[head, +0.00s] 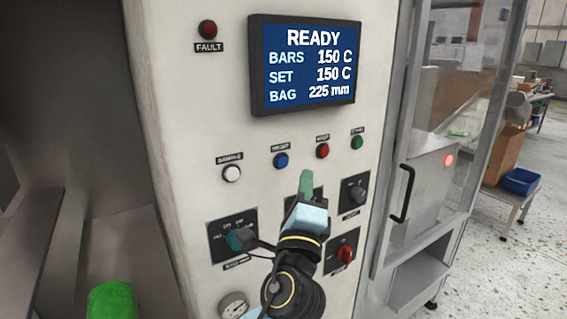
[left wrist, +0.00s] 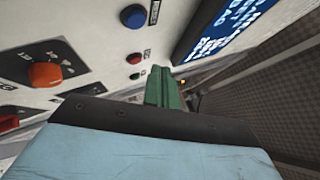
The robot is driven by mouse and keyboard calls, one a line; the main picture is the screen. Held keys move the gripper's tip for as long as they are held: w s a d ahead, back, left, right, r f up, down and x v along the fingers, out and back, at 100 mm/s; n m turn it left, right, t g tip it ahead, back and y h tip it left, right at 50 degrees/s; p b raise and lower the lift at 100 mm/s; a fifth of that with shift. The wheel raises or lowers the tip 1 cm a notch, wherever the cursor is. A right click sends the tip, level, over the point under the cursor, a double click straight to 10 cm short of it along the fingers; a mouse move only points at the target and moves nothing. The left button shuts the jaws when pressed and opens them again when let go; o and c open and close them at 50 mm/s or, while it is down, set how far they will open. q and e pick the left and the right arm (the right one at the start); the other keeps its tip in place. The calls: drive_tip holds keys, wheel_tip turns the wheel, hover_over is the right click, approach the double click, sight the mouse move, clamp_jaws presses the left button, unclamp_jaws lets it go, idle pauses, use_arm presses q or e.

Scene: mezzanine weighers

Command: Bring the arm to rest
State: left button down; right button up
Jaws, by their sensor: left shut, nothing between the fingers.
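My left gripper (head: 306,184) is in front of the machine's control panel (head: 215,130), below the blue and red buttons. Its green fingers are together and hold nothing. In the left wrist view the shut fingers (left wrist: 163,88) point past the panel face. I cannot tell whether the fingertips touch the panel. The arm hides part of the lower panel, including most of one dial plate. My right gripper is not in view.
The screen (head: 305,65) reads READY. A white button (head: 232,173), blue button (head: 281,160), red button (head: 322,151) and green button (head: 357,142) sit below it. Knobs, including a red switch (head: 345,254), surround my arm. A door handle (head: 403,193) sticks out at right.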

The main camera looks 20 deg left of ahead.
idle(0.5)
use_arm(q)
drive_tip(key=w+f+g+h+b, duration=0.1)
drive_tip(key=w+f+g+h, duration=0.15)
drive_tip(key=f, duration=0.95)
drive_tip(key=w+f+g+h+b, duration=0.1)
drive_tip(key=f+g, duration=0.2)
drive_tip(key=f, duration=0.9)
drive_tip(key=s+a+f+n+g+b, duration=0.1)
drive_tip(key=s+f+n+g, duration=0.15)
drive_tip(key=f, duration=0.95)
drive_tip(key=s+a+f+n+g+b, duration=0.1)
drive_tip(key=s+f+n+g, duration=0.2)
drive_tip(key=f, duration=1)
drive_tip(key=s+a+f+n+g+h+b, duration=0.1)
drive_tip(key=s+a+f+n+g, duration=0.15)
drive_tip(key=s+f, duration=0.9)
drive_tip(key=s+a+f+n+g+b, duration=0.15)
drive_tip(key=s+f+g, duration=0.25)
drive_tip(key=s+f, duration=0.75)
drive_tip(key=s+a+f+n+g, duration=0.2)
drive_tip(key=s+f+n, duration=0.1)
drive_tip(key=s, duration=0.8)
drive_tip(key=s+a+f+n+g, duration=0.2)
drive_tip(key=s+f+n, duration=0.2)
drive_tip(key=s, duration=0.8)
drive_tip(key=shift+s+a+f+b, duration=0.3)
drive_tip(key=shift+f+b, duration=0.1)
drive_tip(key=shift+f, duration=0.45)
drive_tip(key=shift+w, duration=0.15)
